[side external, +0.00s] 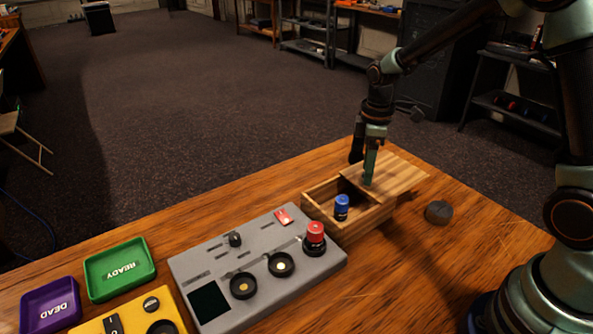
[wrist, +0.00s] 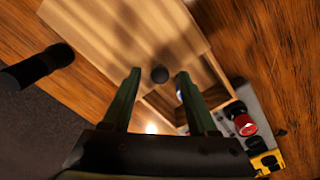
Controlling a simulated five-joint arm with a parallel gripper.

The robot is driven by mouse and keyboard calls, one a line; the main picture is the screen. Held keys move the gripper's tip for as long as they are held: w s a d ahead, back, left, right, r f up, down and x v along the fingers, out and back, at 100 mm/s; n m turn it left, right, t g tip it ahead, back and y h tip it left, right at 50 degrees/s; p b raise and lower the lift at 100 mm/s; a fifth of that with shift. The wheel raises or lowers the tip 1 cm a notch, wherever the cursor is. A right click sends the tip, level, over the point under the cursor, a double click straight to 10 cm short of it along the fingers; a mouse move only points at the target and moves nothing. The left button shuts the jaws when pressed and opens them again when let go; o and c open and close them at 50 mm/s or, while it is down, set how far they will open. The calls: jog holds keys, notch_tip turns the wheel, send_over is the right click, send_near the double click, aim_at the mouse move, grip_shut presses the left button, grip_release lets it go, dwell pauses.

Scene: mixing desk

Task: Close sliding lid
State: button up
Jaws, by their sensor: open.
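A wooden box (side external: 348,229) stands on the desk, with a paler striped wooden sliding lid (side external: 398,174) pushed toward the right, overhanging that end. The left part of the box is open, and a small blue capped object (side external: 342,204) stands inside. My gripper (side external: 369,180) points down at the lid near its open-side edge. In the wrist view my gripper (wrist: 158,74) is open, one finger on each side of the lid's dark round knob (wrist: 159,75). The knob is hidden by the gripper in the side view. I cannot tell whether the fingers touch the lid.
A grey control panel (side external: 215,262) with knobs and a red button (side external: 315,232) stands just left of the box. A dark round puck (side external: 438,212) lies right of the box. Green (side external: 120,268) and purple (side external: 50,308) trays and a yellow panel (side external: 122,318) are farther left.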

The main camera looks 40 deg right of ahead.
jog(key=shift+f, duration=0.2)
jog(key=shift+c, duration=0.3)
grip_shut()
dwell(1.1)
